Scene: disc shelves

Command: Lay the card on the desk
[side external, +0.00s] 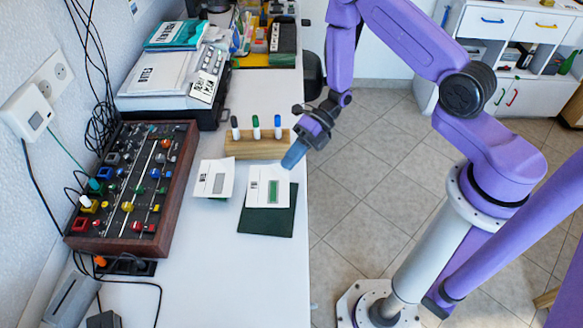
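Two white card-like pieces lie side by side on the white desk (273,281). The left white piece (206,187) has a grey window and looks slightly tilted, with a dark edge or shadow beneath it. The right white piece (257,198) has a green window and overlaps a dark green sheet (264,222). I cannot tell which one is the card. My gripper (290,160) points down and left, its blue fingertips at the upper right corner of the right piece. Whether they touch or grip it cannot be seen, nor the gap between the fingers.
A wooden block (257,149) holding several markers stands just behind the pieces. A control panel (134,190) with knobs and cables fills the left side. A printer-like machine (172,80) and stationery are at the back. The desk's front part is clear.

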